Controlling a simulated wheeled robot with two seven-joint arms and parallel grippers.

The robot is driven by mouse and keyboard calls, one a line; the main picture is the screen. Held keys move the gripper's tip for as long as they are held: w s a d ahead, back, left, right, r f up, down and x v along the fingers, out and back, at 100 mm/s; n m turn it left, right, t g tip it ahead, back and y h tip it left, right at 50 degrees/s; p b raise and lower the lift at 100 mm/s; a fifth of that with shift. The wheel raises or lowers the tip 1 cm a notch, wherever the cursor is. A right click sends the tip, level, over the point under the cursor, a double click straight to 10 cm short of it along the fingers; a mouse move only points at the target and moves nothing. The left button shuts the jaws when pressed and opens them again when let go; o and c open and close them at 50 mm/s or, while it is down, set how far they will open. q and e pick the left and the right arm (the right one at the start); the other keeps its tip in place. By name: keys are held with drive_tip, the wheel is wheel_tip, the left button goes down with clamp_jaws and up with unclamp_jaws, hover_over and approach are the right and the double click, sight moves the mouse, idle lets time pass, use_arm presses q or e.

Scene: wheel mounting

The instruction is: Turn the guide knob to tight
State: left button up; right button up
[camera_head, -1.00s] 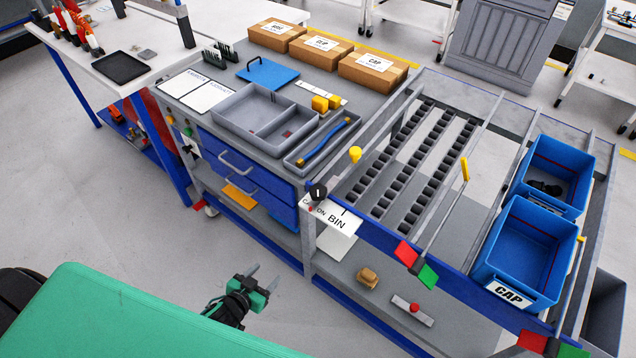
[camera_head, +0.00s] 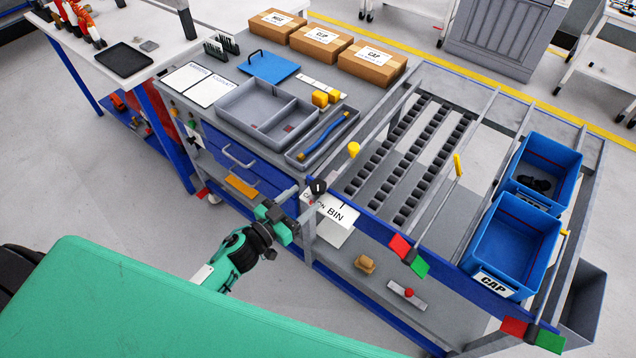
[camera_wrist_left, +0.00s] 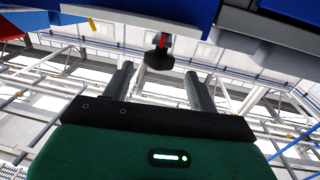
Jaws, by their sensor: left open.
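A black knob (camera_head: 318,187) with a white line on its face sits at the corner post of the blue-edged roller frame, just above the BIN label. In the left wrist view a dark knob-like part (camera_wrist_left: 159,59) with a red mark above it lies ahead, between the fingertips in the picture; I take it to be the same knob. My left gripper (camera_head: 294,206) is open and empty, just left of and below the knob in the head view. Its two fingers also show in the left wrist view (camera_wrist_left: 159,76), apart from the knob. My right gripper is out of view.
The drawer handles (camera_head: 239,157) and workbench lie left of the gripper. The BIN label (camera_head: 335,215) hangs beside the post. Open floor lies below left.

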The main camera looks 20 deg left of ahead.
sight(318, 187)
use_arm(q)
drive_tip(key=p+x, duration=0.1)
drive_tip(key=x, duration=0.5)
drive_tip(key=shift+w+d, duration=0.15)
drive_tip(key=shift+w, duration=0.1)
drive_tip(key=c, duration=0.9)
